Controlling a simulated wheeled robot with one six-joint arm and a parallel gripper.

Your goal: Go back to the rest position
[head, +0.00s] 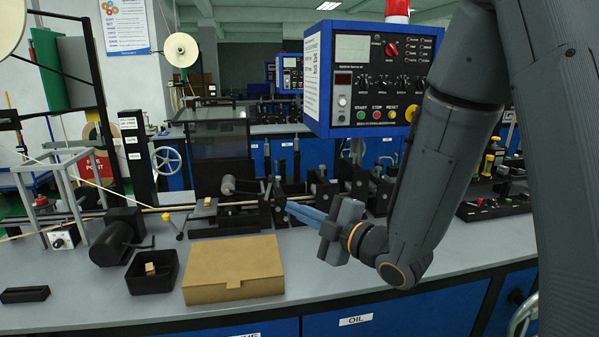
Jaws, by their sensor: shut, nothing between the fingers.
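My gripper (291,208) is in the middle of the head view, reaching left from my dark grey arm over the workbench. Its long blue fingers lie together and hold nothing. The fingertips are close in front of the black machine fixtures on the bench; whether they touch cannot be told. My arm comes down from the top right and bends at the wrist above the bench's front part.
A cardboard box (234,270) and a black bin (152,272) with a small tan block stand at the bench's front left. A blue control panel (370,80) stands behind my arm. The grey bench top (345,290) is clear below my gripper.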

